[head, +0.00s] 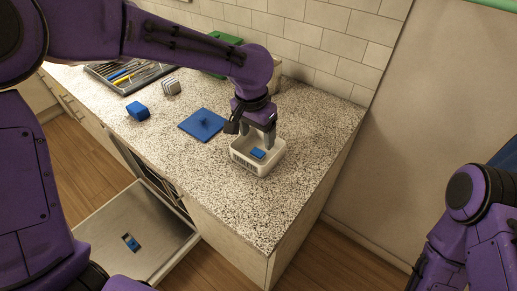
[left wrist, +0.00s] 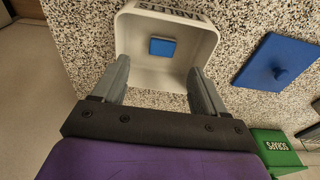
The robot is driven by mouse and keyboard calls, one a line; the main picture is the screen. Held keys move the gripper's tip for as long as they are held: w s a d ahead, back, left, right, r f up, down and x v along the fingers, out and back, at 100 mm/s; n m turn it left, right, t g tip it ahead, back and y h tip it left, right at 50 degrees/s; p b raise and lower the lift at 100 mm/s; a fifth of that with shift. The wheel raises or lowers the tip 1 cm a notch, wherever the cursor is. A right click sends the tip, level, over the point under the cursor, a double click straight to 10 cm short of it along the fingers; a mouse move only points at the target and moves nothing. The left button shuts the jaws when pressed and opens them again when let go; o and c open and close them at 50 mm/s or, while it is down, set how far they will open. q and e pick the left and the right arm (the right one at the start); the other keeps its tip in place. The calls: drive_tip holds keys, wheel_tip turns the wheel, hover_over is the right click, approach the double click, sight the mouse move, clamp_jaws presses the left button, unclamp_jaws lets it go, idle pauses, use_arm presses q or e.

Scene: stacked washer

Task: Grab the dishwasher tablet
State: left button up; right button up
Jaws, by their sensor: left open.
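The blue dishwasher tablet (head: 258,153) lies on the floor of a small white tub (head: 246,166) on the counter. In the left wrist view the tablet (left wrist: 162,47) shows as a blue block inside the white tub (left wrist: 128,30), whose wall bears lettering. My left gripper (head: 262,141) is over the tub, pointing down. In the left wrist view its two fingers (left wrist: 155,70) are spread apart, with nothing between them, and the tablet lies beyond the tips. My right arm is at the right edge of the head view; its gripper cannot be made out.
A blue lid (head: 201,124) with a knob lies left of the tub. A blue block (head: 137,110), a small striped item (head: 171,87) and a cutlery tray (head: 128,78) are further left. A green box (left wrist: 277,150) stands near. The dishwasher door (head: 135,225) is open below the counter.

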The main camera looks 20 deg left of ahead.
sight(258, 152)
use_arm(q)
drive_tip(key=shift+s+f, duration=0.15)
drive_tip(key=shift+f, duration=0.3)
drive_tip(key=f, duration=0.2)
drive_tip(key=w+f, duration=0.1)
drive_tip(key=f, duration=0.2)
drive_tip(key=shift+w+f+p, duration=0.15)
drive_tip(key=shift+f+p, duration=0.15)
drive_tip(key=shift+p, duration=0.1)
drive_tip(key=shift+f, duration=0.15)
drive_tip(key=shift+s, duration=0.2)
drive_tip(key=c, duration=1.1)
